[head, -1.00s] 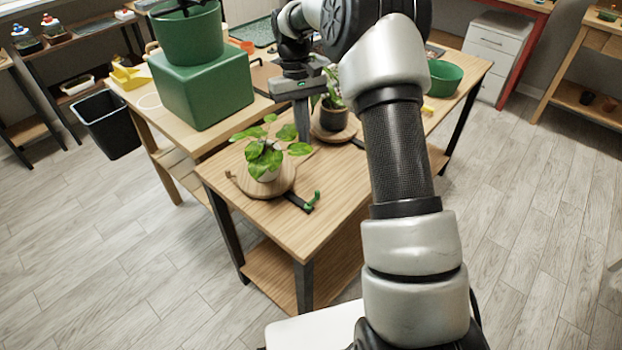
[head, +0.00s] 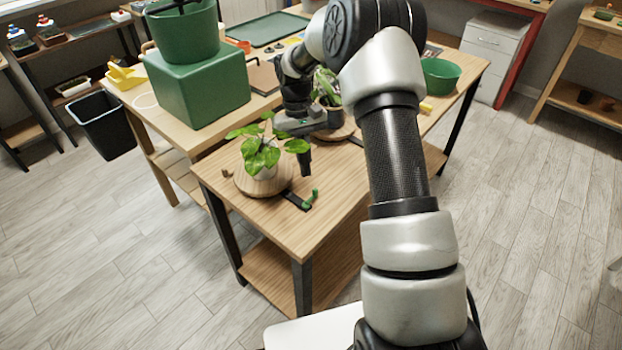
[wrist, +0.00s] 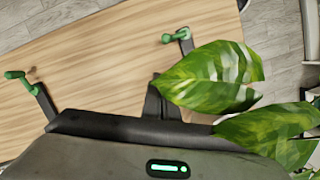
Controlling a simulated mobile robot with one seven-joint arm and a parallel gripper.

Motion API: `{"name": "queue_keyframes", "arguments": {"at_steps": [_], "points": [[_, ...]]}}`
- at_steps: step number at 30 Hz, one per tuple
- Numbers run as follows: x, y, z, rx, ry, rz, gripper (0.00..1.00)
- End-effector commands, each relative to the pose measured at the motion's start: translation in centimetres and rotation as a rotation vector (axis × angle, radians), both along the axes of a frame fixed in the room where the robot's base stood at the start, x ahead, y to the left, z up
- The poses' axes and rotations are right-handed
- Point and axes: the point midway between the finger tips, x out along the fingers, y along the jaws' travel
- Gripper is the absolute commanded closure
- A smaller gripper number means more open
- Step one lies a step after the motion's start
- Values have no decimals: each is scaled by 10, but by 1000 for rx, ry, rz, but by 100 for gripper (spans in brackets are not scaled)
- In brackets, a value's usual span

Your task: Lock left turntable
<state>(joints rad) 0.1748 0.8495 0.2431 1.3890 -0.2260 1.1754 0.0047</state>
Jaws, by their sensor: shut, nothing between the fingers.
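The left turntable (head: 244,188) is a round wooden disc near the table's front left corner, bearing a leafy plant (head: 262,150) in a pale pot. A black bar (head: 293,199) runs out from beside it, with a green lever (head: 311,198) at its end. That lever also appears at the top of the wrist view (wrist: 178,36). My gripper (head: 305,170) is shut and empty, pointing down beside the plant, just behind the lever and apart from it. Its dark fingers (wrist: 163,104) show in the wrist view, beside the leaves. I cannot tell whether the lever is locked.
A second turntable (head: 345,132) with a potted plant stands behind, partly hidden by my arm. Another green lever (wrist: 14,76) is at the wrist view's left. A green block (head: 200,90) with a green pot stands on the adjoining table. The front right tabletop is clear.

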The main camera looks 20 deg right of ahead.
Motion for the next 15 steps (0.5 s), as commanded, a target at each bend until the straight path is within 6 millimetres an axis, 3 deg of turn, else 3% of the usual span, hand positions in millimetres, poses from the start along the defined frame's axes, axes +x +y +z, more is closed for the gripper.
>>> {"name": "queue_keyframes", "arguments": {"at_steps": [1,7,15], "points": [[-3,0,-11,1,3,0,100],[-31,-4,-6,0,0,0,100],[-41,-5,-6,0,-1,0,100]]}}
